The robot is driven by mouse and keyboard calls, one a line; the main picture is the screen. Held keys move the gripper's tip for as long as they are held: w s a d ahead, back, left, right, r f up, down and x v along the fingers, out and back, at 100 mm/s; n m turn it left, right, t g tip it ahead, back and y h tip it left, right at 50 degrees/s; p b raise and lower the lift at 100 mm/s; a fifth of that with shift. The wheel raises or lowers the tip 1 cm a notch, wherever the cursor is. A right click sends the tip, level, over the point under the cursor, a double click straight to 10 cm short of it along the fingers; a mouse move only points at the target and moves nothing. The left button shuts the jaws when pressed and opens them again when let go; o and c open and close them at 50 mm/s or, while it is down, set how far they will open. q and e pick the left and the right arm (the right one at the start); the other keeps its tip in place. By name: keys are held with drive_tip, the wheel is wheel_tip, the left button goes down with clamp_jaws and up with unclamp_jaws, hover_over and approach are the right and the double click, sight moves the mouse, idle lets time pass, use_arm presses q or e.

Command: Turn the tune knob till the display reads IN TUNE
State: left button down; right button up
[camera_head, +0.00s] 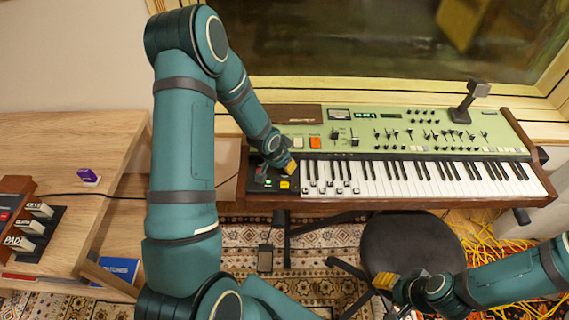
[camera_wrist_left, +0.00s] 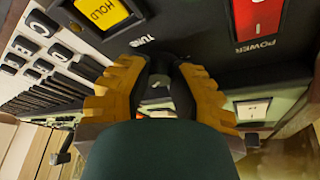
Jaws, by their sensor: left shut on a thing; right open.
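The synthesizer (camera_head: 300,120) has a green panel and a keyboard. Its small display (camera_head: 365,115) shows green text too small to read. My left gripper (camera_head: 286,165) is at the keyboard's left end. In the left wrist view, its yellow fingertips (camera_wrist_left: 160,88) are closed around the dark tune knob (camera_wrist_left: 160,80), just below the TUNE label. The fingers hide much of the knob, and I cannot read its angle. My right gripper (camera_head: 392,290) is open and empty, low over the floor in front of the stool.
A yellow HOLD button (camera_wrist_left: 102,10) and a red POWER switch (camera_wrist_left: 258,18) flank the knob. A dark round stool (camera_head: 410,245) stands before the keys. A wooden desk (camera_head: 70,150) is at left; yellow cables (camera_head: 490,245) lie at right.

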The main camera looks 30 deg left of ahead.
sight(277, 174)
use_arm(q)
drive_tip(key=shift+m, duration=0.6)
drive_tip(key=c, duration=0.8)
unclamp_jaws()
drive_tip(key=shift+a+r, duration=0.15)
drive_tip(key=shift+r, duration=0.3)
drive_tip(key=shift+v, duration=3.6)
drive_tip(key=shift+s, duration=0.15)
